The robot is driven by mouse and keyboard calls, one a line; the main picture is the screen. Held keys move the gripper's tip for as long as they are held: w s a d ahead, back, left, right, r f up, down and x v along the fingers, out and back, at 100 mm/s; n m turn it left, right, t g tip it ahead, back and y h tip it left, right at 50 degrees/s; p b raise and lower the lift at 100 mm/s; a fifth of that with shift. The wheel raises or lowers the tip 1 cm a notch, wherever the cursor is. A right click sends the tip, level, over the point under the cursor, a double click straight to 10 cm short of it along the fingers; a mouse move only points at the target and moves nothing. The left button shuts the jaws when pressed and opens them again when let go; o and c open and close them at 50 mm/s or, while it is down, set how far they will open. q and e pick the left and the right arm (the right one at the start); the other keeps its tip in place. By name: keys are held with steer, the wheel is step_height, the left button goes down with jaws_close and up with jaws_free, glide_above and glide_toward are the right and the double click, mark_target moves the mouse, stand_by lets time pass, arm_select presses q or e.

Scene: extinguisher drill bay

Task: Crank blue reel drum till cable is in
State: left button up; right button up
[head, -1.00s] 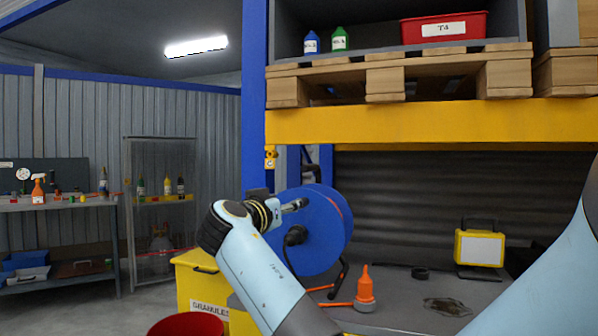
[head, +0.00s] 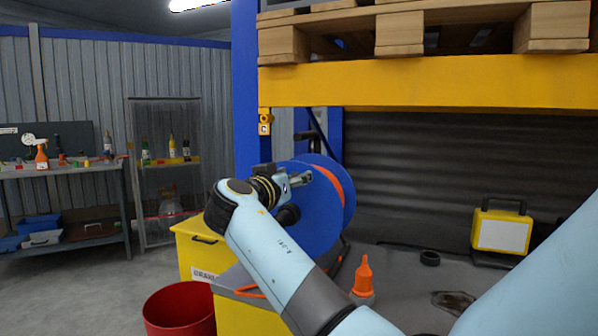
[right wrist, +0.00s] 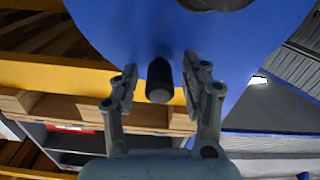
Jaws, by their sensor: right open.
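The blue reel drum (head: 318,215) stands upright at the left end of the grey bench, with orange cable (head: 337,178) showing along its rim. My right gripper (head: 303,180) is at the drum's face, open. In the right wrist view, the black crank handle (right wrist: 160,80) is between the two spread fingers of my right gripper (right wrist: 160,85), with gaps on both sides. A dark hub (right wrist: 215,3) shows at the top edge there. Orange cable (head: 250,292) also lies at the bench's left edge, partly hidden by my arm. My left gripper is out of view.
An orange cone-shaped piece (head: 363,275), a black ring (head: 430,258) and a yellow lamp-like box (head: 501,230) stand on the bench. A yellow rack beam (head: 420,83) crosses above.

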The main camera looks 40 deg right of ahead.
steer(key=shift+r, duration=0.1)
steer(key=shift+c, duration=0.6)
jaws_close()
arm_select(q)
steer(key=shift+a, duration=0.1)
